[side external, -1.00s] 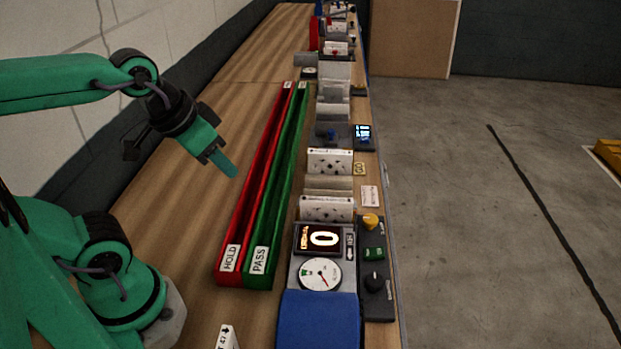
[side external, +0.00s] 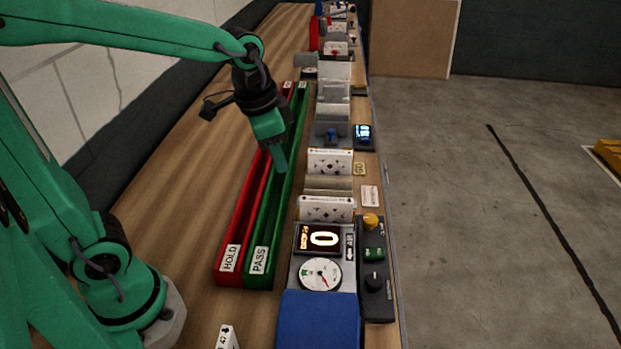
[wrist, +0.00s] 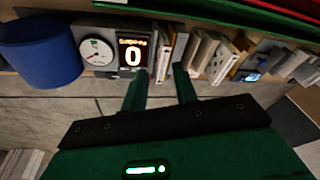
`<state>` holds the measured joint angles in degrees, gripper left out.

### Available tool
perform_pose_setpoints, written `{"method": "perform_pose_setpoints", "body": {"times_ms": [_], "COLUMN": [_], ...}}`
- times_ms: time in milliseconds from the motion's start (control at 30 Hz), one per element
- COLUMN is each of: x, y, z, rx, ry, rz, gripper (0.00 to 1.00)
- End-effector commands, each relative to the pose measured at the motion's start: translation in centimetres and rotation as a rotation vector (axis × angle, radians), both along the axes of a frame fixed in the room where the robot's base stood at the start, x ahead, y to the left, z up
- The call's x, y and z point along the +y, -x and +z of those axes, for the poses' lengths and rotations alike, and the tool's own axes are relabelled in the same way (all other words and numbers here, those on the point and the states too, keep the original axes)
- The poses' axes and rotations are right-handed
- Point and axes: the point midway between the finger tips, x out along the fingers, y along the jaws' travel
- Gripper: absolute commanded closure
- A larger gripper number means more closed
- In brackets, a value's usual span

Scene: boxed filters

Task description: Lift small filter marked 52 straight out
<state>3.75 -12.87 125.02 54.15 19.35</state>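White filters with dark marks on their faces stand in a row along the bench: a nearer one (side external: 326,208) and a farther one (side external: 330,161). I cannot read the number 52 on any of them. The row shows as upright slabs (wrist: 203,52) in the wrist view. In the side view my gripper (side external: 279,166) points down above the long green and red channels, left of the row. In the wrist view my two green fingers (wrist: 160,84) are apart with nothing held between them. Filter edges show beyond the fingers.
Red HOLD (side external: 229,257) and green PASS (side external: 259,260) channels run left of the row. A display reading 0 (side external: 323,238), a dial (side external: 320,274) and a blue block (side external: 318,322) stand nearer. A knob panel (side external: 376,285) lies right. Bare wood is free on the left.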

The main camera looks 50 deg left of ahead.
Motion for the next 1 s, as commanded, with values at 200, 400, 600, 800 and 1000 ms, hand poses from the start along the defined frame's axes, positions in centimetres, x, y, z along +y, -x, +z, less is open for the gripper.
{"method": "perform_pose_setpoints", "body": {"times_ms": [200, 400, 600, 800, 1000], "x": [-1.0, -2.0, -2.8, -3.2, -3.2], "y": [-3.4, -6.3, -8.3, -9.0, -9.1], "z": [-2.3, -5.0, -7.4, -8.5, -8.7], "rx": [0.084, 0.155, 0.21, 0.232, 0.234], "ry": [-0.027, -0.046, -0.057, -0.061, -0.062], "rz": [-0.127, -0.244, -0.336, -0.379, -0.383], "gripper": [0.71, 0.71, 0.71, 0.71, 0.71]}}
